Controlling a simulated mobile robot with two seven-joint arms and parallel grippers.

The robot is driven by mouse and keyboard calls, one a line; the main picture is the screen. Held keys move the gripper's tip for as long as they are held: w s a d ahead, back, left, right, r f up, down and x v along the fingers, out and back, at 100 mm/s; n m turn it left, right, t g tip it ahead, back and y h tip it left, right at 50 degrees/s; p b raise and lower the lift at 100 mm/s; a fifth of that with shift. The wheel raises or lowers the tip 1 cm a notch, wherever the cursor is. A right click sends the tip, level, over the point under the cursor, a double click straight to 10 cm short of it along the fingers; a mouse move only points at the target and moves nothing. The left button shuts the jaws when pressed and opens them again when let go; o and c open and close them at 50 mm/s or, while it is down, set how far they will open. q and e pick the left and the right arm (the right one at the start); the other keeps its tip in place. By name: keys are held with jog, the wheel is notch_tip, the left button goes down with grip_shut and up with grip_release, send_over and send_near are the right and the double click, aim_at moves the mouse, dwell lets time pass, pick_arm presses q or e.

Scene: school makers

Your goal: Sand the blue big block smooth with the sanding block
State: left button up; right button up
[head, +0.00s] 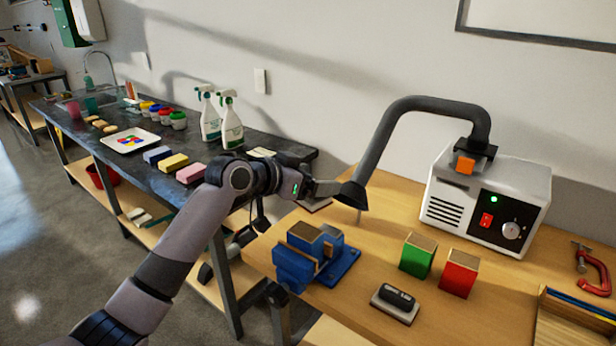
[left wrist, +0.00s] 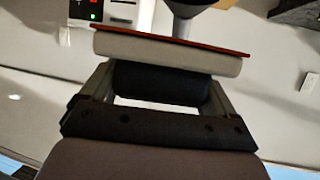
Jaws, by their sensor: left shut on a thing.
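The blue big block (head: 329,236) has a rough tan top and sits in the jaws of a blue vise (head: 293,270) on the wooden bench. My left gripper (head: 322,188) is above and behind the vise, near the extractor nozzle. It is shut on a sanding block by its black handle (left wrist: 160,83); the pale body and red-brown sheet show in the left wrist view (left wrist: 165,52). My right gripper is not in view.
A green block (head: 416,258) and a red block (head: 459,275) stand right of the vise. The extractor (head: 487,200) has a thick hose with its nozzle (head: 350,194) close to my gripper. A red clamp (head: 594,270) lies at the right.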

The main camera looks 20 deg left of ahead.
pick_arm(q)
jog(key=shift+a, duration=0.15)
jog(key=shift+f+b, duration=0.65)
jog(key=shift+f, duration=0.2)
notch_tip(320, 180, down, 4)
jog(key=b, duration=0.4)
jog(key=shift+f, duration=0.15)
